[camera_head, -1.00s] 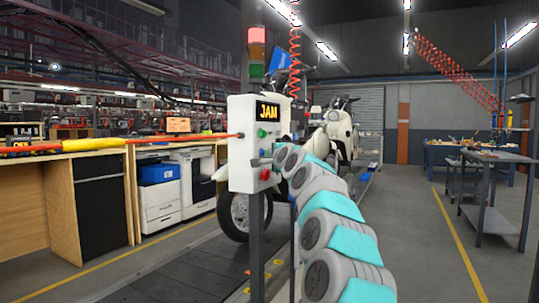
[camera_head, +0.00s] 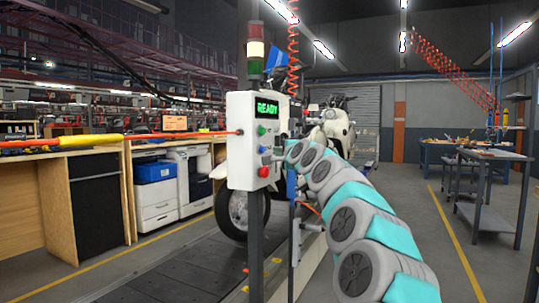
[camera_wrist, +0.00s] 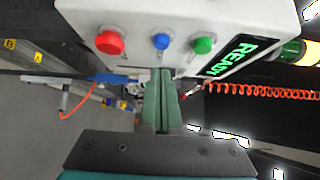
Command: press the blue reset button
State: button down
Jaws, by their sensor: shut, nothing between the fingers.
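The blue reset button (camera_head: 261,149) is on the face of a white control box (camera_head: 240,165), between a green button (camera_head: 261,131) above and a red button (camera_head: 264,172) below. In the wrist view the blue button (camera_wrist: 160,41) sits between the red button (camera_wrist: 110,42) and the green button (camera_wrist: 203,45). The box display (camera_head: 268,107) reads READY in green. My gripper (camera_head: 275,158) is beside the box face in the head view. In the wrist view its shut, empty fingers (camera_wrist: 160,72) point toward the blue button, with a visible gap to it.
A signal tower (camera_head: 256,50) stands above the box, its middle lamp lit. A slat conveyor (camera_head: 175,268) runs below, with a white scooter (camera_head: 335,128) behind. A blue-handled item (camera_head: 291,182) hangs near my gripper. Open floor lies right, before a grey workbench (camera_head: 490,155).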

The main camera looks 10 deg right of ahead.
jog(key=s+d, duration=0.2)
jog(key=s, duration=0.6)
jog(key=shift+s+r+b, duration=0.15)
jog(key=shift+s+b, duration=0.25)
jog(key=s+a+f+n+g+y, duration=0.1)
jog(key=s+a+f+n+g, duration=0.45)
jog(key=s+f, duration=0.5)
jog(key=s+a+f+n+g, duration=0.45)
jog(key=s+a+f, duration=0.3)
jog(key=f, duration=0.55)
jog(key=s+d+f+n+g+h, duration=0.1)
jog(key=s+d+f+n+g, duration=0.1)
jog(key=s+f, duration=0.5)
jog(key=s+d+f+n+g+h, duration=0.1)
jog(key=s+f, duration=0.6)
jog(key=s, duration=1)
jog(key=s+d+f+n+g+h, duration=0.1)
jog(key=s+d+f+n+g, duration=0.2)
jog(key=s, duration=1)
notch_tip(320, 180, down, 5)
jog(key=d+g, duration=0.2)
jog(key=g, duration=0.1)
jog(key=shift+g+h, duration=0.3)
jog(key=shift+h, duration=0.1)
